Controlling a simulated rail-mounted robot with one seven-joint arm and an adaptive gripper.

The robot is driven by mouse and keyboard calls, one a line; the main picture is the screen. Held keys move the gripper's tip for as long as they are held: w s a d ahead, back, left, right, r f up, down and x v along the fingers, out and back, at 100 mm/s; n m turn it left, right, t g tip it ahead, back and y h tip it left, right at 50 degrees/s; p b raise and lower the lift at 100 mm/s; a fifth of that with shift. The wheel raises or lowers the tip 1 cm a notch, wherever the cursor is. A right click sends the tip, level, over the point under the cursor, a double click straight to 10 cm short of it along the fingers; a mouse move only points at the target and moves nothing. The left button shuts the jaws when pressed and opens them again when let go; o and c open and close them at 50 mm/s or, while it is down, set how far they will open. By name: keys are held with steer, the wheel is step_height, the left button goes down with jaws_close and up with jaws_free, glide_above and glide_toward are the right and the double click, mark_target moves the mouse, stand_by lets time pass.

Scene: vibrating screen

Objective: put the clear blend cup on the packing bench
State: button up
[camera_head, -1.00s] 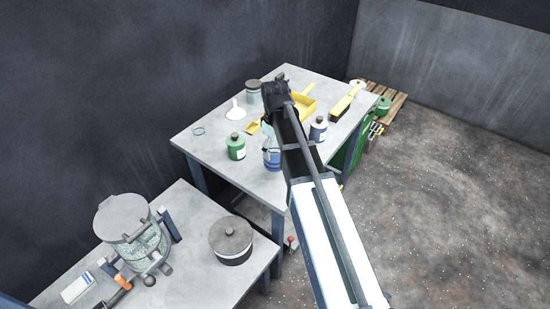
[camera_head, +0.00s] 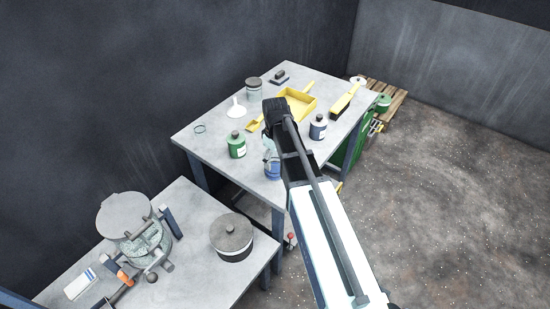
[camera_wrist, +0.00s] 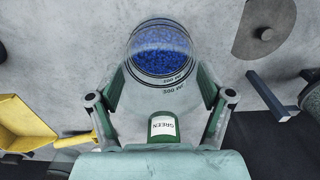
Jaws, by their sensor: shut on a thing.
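The clear blend cup (camera_wrist: 160,62) has measuring marks and holds blue granules. In the wrist view my gripper (camera_wrist: 162,92) is shut around it, with a green-padded finger on each side. In the head view the cup (camera_head: 271,167) shows beside my arm, in front of the far bench's near part, and my arm partly hides it. I take this far grey bench (camera_head: 205,140) for the packing bench. I cannot tell whether the cup's base touches the top.
The nearer bench holds a lidded pot (camera_head: 231,237) and a sieve machine (camera_head: 140,235).

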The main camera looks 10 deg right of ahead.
steer(key=shift+f, duration=0.15)
steer(key=o, duration=1.1)
step_height(320, 180, up, 12)
steer(key=b, duration=0.3)
steer(key=shift+r, duration=0.2)
